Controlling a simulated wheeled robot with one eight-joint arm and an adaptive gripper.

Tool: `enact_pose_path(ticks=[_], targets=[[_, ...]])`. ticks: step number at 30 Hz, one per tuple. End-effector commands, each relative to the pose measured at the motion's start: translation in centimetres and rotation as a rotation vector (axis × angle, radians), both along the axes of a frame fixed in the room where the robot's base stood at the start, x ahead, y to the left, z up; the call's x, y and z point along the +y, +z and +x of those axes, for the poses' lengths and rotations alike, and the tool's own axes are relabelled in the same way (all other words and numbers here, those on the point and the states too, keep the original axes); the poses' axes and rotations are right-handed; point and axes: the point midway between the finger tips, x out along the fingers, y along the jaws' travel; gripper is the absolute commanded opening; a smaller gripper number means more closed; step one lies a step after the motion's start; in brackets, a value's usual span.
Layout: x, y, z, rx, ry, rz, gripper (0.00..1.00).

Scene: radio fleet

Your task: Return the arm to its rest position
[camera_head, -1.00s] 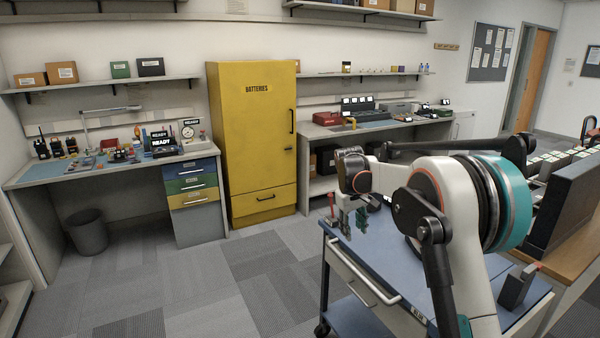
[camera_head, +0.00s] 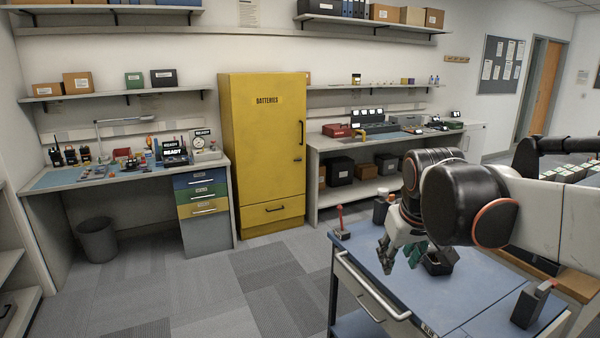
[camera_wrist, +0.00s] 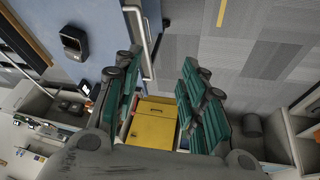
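My arm reaches in from the right in the head view, with my gripper (camera_head: 402,255) pointing down above a blue-topped cart (camera_head: 475,290). In the wrist view my gripper (camera_wrist: 165,85) has its two green-padded fingers well apart, with nothing held between them. The yellow battery cabinet (camera_wrist: 152,125) shows through the gap, some way off. In the head view the cabinet (camera_head: 262,155) stands shut against the wall.
On the cart are a dark device (camera_head: 440,264) close behind my gripper, a grey-black handheld device (camera_head: 532,303) and a small red-topped item (camera_head: 340,222). A workbench (camera_head: 125,177) stands left of the cabinet, with a bin (camera_head: 97,240) beneath. The carpet between is clear.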

Motion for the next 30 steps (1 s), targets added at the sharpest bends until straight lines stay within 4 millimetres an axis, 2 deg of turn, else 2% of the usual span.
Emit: enact_pose_path(ticks=[1, 6, 15, 21, 30], targets=[[0.0, -0.1, -1.9, -0.015, -0.010, 0.010, 0.38], [0.1, -1.1, -7.1, -0.064, -0.044, 0.043, 0.38], [0.2, -4.7, -15.0, -0.149, -0.101, 0.102, 0.38], [0.3, -6.7, -17.7, -0.183, -0.123, 0.125, 0.38], [0.3, -7.1, -18.2, -0.191, -0.129, 0.132, 0.38]])
